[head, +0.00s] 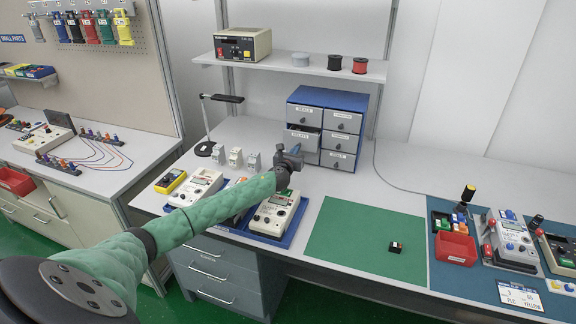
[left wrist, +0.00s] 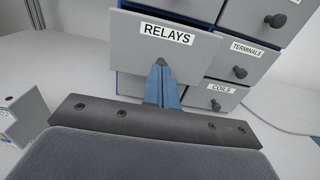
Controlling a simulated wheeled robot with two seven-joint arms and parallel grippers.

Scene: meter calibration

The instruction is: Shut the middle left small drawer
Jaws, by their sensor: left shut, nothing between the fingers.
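The small-drawer cabinet (head: 329,97) is blue with grey drawer fronts in two columns and stands at the back of the bench. Its middle left drawer (head: 301,140), labelled RELAYS, sticks out from the cabinet. In the left wrist view the RELAYS drawer front (left wrist: 131,40) fills the upper middle. My left gripper (head: 292,151) is in front of this drawer. Its blue fingers (left wrist: 162,82) are shut and empty, with their tips at or close to the drawer's dark knob; I cannot tell whether they touch. The bottom left drawer is mostly hidden behind the gripper. My right gripper is not in view.
The TERMINALS drawer (left wrist: 234,68) and COILS drawer (left wrist: 220,96) look closed. Small grey-white devices (head: 235,158) stand left of the gripper. Meters on a blue tray (head: 280,234) lie below my arm. The green mat (head: 350,232) is mostly clear.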

